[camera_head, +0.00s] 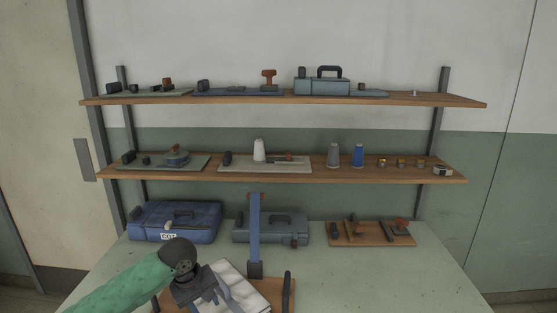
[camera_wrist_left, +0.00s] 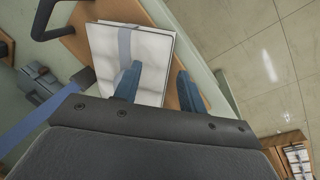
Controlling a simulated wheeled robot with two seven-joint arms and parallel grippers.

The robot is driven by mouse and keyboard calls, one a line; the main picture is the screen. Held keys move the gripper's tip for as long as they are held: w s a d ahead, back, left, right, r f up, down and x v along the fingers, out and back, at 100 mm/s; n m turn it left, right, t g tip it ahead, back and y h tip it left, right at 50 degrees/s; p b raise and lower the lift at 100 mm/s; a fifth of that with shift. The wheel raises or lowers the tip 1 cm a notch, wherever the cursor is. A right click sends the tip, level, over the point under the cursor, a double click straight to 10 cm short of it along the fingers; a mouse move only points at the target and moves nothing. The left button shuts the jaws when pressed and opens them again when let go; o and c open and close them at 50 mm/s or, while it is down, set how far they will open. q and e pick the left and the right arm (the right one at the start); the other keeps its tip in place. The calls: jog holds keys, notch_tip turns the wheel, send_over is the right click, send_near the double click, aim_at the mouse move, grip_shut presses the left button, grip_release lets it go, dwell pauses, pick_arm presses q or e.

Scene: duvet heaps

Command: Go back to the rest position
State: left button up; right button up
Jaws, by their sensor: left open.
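A white folded stack (camera_wrist_left: 110,50) lies on a wooden tray (camera_wrist_left: 172,14) with dark handles. The stack also shows in the head view (camera_head: 240,290), partly hidden by my gripper. A blue-grey band (camera_wrist_left: 125,42) crosses it. My left gripper (camera_head: 218,291) is over the tray at the front of the table. In the left wrist view its two fingers (camera_wrist_left: 157,85) are apart, one in front of the stack and the other beside its edge. I cannot tell whether they touch it. A blue upright strap (camera_head: 255,225) with a dark base stands behind the tray. My right gripper is not in view.
A blue case (camera_head: 174,222), a grey-blue case (camera_head: 270,228) and a wooden board with tools (camera_head: 370,235) stand along the table's back. Two wall shelves (camera_head: 420,99) (camera_head: 400,176) above hold tools and spools. The table's right front (camera_head: 400,280) is clear.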

pick_arm(q)
jog(key=s+d+f+m+t+h, duration=0.1)
jog(key=s+d+f+m, duration=0.3)
jog(key=s, duration=0.3)
jog(key=s+d+f+m+t, duration=0.1)
jog(key=s+d+f+m, duration=0.15)
jog(key=s+f, duration=0.4)
jog(key=s+a+f+m+y, duration=0.1)
jog(key=s+a+f, duration=0.25)
jog(key=s, duration=0.55)
jog(key=s+a+f+m+y, duration=0.15)
jog(key=s+a, duration=0.25)
jog(key=s, duration=0.5)
jog(key=s+f, duration=0.2)
jog(key=f, duration=1.3)
jog(key=s+d+f+g, duration=0.1)
jog(key=s+f, duration=0.1)
jog(key=f, duration=1.4)
jog(key=s+f, duration=0.2)
jog(key=f, duration=1.3)
jog(key=shift+s+d+f+g, duration=0.25)
jog(key=shift+d+f+g, duration=0.15)
